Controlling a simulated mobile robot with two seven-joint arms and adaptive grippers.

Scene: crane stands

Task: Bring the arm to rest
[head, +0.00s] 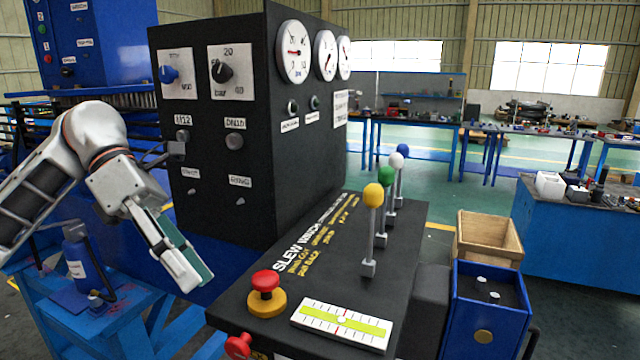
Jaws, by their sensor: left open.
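My left arm comes in from the left. Its gripper (192,268) hangs pointing down and to the right, left of the black control console (240,310). The gripper is open, and I see nothing held in it. It appears apart from the console's levers, which stand upright in a row: a yellow-knobbed lever (373,225), a green-knobbed lever (386,200), a white-knobbed lever (397,178) and a blue-knobbed lever (402,165). My right gripper does not show.
A black panel (250,120) with gauges and knobs rises behind the gripper. A red mushroom button (266,283) and a level gauge (341,322) sit at the console's front. A blue bottle (80,262) stands at lower left. A wooden crate (487,238) and blue box (484,310) are right.

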